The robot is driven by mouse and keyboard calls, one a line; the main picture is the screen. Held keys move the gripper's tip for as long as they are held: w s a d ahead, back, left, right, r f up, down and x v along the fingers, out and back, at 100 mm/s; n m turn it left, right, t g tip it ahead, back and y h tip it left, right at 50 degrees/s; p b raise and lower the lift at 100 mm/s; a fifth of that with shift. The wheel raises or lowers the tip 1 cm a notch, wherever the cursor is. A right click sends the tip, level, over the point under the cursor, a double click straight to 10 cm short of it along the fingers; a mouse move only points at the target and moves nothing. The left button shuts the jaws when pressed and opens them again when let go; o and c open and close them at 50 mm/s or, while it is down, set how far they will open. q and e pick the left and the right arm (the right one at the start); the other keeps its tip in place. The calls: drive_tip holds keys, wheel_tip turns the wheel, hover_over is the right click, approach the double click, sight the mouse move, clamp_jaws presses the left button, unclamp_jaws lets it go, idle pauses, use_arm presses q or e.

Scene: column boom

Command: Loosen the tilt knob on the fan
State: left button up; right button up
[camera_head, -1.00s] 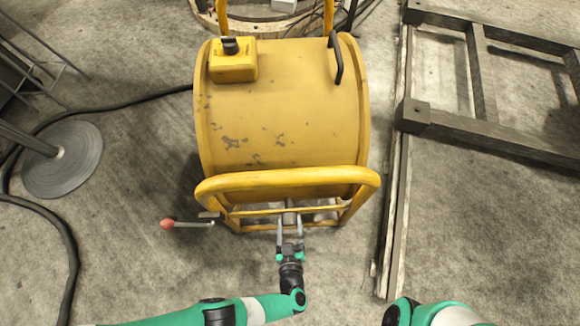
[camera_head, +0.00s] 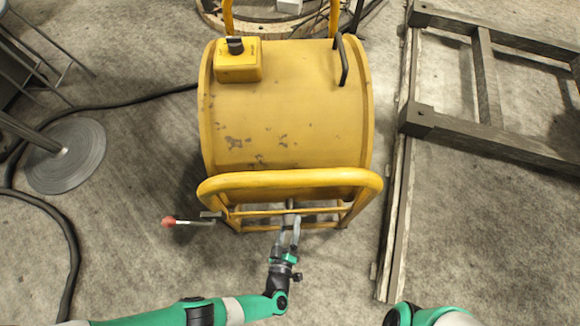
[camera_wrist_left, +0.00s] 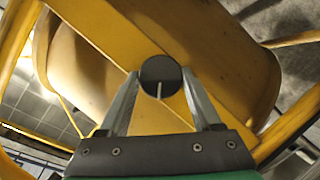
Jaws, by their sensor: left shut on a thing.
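The fan (camera_head: 290,110) is a big scuffed yellow drum in a yellow tube frame, in the middle of the head view. The tilt knob (camera_wrist_left: 158,70) is a dark round disc with a pale line, against a yellow bar in the left wrist view. My left gripper (camera_head: 290,224) is at the fan's near side, below the front tube. Its two grey fingers are shut on the knob, one on each side. The pale line points down toward the gripper's palm in the wrist view. My right gripper is out of view.
A crank with a red grip (camera_head: 168,222) sticks out left of the fan's frame. A yellow switch box (camera_head: 238,66) sits on the drum. A round grey base (camera_head: 68,158) and a black cable lie left. A dark frame (camera_head: 490,135) lies right. The near floor is bare.

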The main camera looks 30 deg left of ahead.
use_arm(q)
drive_tip(key=shift+f, duration=0.1)
idle(0.3)
drive_tip(key=o, duration=1.4)
drive_tip(key=shift+c, duration=0.2)
drive_tip(key=shift+s+d+r, duration=0.1)
drive_tip(key=shift+s+r, duration=0.05)
drive_tip(key=shift+r, duration=0.05)
drive_tip(key=p+v, duration=0.3)
drive_tip(key=v, duration=0.8)
drive_tip(key=shift+p, duration=0.4)
drive_tip(key=shift+s, duration=0.15)
